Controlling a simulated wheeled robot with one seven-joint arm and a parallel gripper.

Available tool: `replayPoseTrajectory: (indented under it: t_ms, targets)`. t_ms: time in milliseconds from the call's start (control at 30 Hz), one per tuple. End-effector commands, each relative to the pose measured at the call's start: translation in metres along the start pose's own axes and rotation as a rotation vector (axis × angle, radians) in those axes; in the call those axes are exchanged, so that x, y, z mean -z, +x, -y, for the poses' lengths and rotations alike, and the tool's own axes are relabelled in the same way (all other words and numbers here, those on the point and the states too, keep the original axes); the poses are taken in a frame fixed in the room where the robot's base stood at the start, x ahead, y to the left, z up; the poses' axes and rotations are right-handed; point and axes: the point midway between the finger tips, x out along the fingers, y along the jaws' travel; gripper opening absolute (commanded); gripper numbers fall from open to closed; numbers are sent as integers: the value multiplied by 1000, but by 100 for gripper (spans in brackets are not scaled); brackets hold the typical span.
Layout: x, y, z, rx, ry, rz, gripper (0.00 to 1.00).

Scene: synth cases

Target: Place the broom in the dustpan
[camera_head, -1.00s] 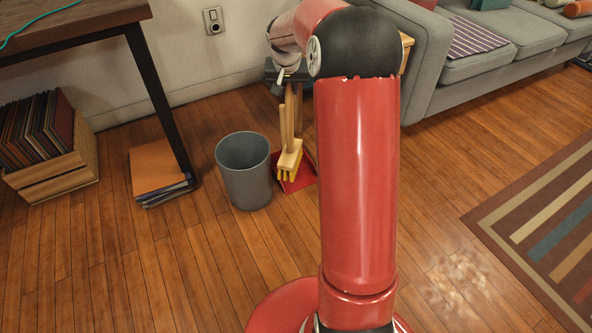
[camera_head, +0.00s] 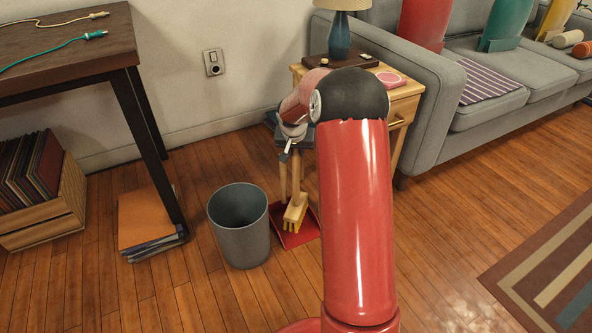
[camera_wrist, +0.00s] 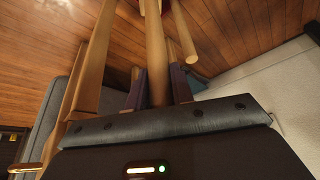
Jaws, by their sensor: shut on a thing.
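The broom has a pale wooden handle, a wooden head (camera_head: 297,209) and yellow bristles. It stands roughly upright in the head view, its bristles over the red dustpan (camera_head: 307,233). I cannot tell whether they touch it. My gripper (camera_head: 291,150) is above the broom head, partly hidden by my arm. In the wrist view, my gripper (camera_wrist: 158,86) has its dark fingers on both sides of the broom handle (camera_wrist: 155,45) and is shut on it. A second wooden rod (camera_wrist: 184,42) is beside it, just outside the fingers.
A grey bin (camera_head: 239,228) stands just left of the dustpan. A wooden side table (camera_head: 405,105) with a lamp (camera_head: 340,35) is behind my arm, beside the grey sofa (camera_head: 440,85). A dark table (camera_head: 80,55) and papers (camera_head: 147,218) are left. Floor in front is clear.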

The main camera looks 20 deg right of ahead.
Motion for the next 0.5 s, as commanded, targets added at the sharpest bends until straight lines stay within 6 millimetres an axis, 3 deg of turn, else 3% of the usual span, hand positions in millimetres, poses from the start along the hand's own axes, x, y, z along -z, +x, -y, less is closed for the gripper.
replayPoseTrajectory:
  t_ms: [500]
  targets:
    - [-24,54,0,0,0,0,0]
